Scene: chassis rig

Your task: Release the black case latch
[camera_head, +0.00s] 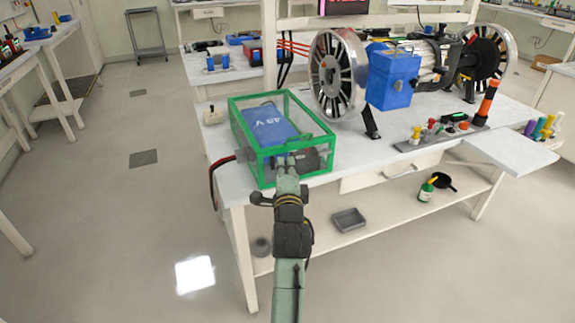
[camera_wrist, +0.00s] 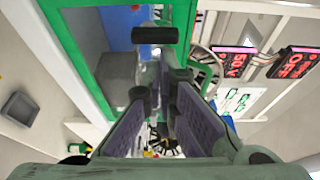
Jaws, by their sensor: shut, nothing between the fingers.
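The case (camera_head: 262,165) is a clear box with a green frame at the front left of the workbench. A blue battery marked 48 V (camera_head: 270,127) is inside it. In the wrist view the green frame (camera_wrist: 72,75) runs along the left. A short black bar (camera_wrist: 155,35), which looks like the latch, lies beyond my fingertips. In the head view I cannot pick the latch out clearly, as my arm is in front of the case's near side. My gripper (camera_head: 287,163) is shut and empty at that near side. Its fingers (camera_wrist: 157,92) show from behind; I cannot tell whether they touch anything.
A spoked wheel (camera_head: 330,77) and a blue box (camera_head: 391,80) stand on the bench right of the case. A tray of coloured parts (camera_head: 425,138) is further right. A dark red cable (camera_head: 213,180) hangs at the case's left. A grey bin (camera_head: 348,219) sits on the lower shelf.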

